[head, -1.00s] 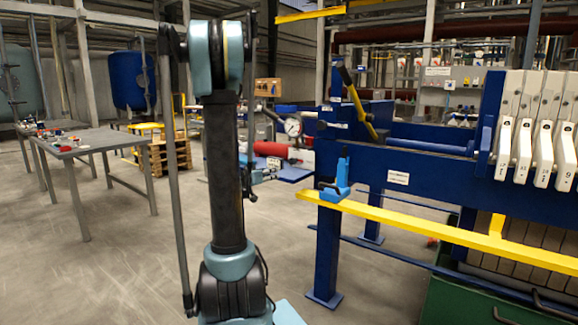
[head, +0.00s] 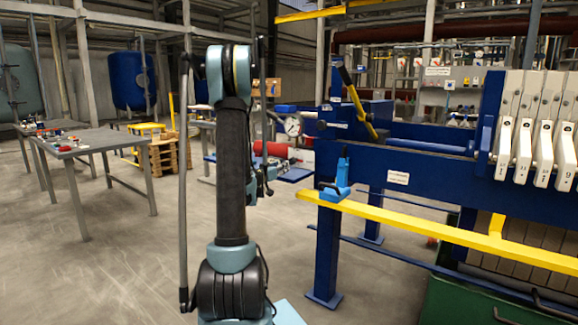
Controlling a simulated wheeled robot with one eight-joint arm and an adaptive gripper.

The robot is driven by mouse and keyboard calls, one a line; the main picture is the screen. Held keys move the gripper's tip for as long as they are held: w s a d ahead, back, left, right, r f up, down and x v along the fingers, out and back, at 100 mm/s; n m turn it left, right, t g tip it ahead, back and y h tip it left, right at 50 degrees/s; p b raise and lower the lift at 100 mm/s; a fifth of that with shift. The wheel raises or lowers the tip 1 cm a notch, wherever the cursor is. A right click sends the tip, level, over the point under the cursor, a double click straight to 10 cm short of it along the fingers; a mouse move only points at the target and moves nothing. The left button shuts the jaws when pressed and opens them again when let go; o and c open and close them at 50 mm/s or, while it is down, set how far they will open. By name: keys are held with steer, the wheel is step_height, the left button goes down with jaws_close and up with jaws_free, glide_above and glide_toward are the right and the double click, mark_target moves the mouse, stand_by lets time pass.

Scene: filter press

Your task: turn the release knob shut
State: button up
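The release knob cannot be made out for certain. The hydraulic unit has a round white pressure gauge (head: 293,125) and a red cylinder (head: 272,149) at the left end of the blue press frame (head: 420,164). My gripper (head: 267,181) is small and dark, partly hidden behind my upright arm, just below and left of the red cylinder. I cannot tell whether it touches anything there, and its fingers are too small to show open or shut.
A yellow lever (head: 354,98) leans above the press frame. A yellow rail (head: 430,222) runs along its front, with a blue bracket (head: 337,183) at its left end. A grey table (head: 100,141) stands at left. The floor between is clear.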

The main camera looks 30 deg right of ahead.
mark_target(291, 162)
steer(key=x, duration=0.9)
steer(key=c, duration=0.8)
